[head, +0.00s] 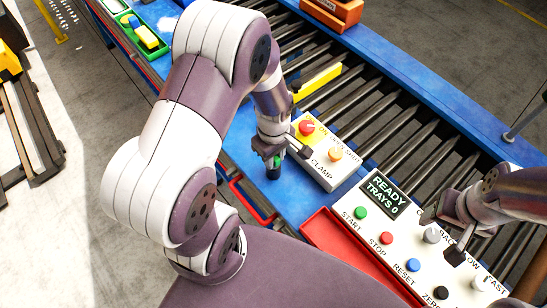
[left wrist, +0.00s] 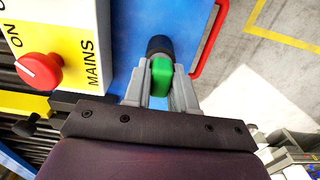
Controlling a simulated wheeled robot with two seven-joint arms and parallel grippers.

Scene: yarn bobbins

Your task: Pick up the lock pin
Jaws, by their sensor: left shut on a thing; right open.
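The lock pin appears to be the small piece with a green body and a dark round end, seen in the left wrist view (left wrist: 161,72) and as a dark tip in the head view (head: 273,173). My left gripper (head: 271,157) is shut on it, with one finger on each side of the green part in the left wrist view (left wrist: 160,88). The pin is over the blue conveyor frame; I cannot tell whether it touches the frame. My right gripper (head: 443,237) is open and empty above the control panel at the right.
The clamp box (head: 322,160) with a red mains knob (head: 306,128) stands close beside my left gripper. The button panel (head: 385,225) and a red tray (head: 345,245) are in front. Rollers (head: 375,115) run behind. A green tray (head: 143,35) lies at upper left.

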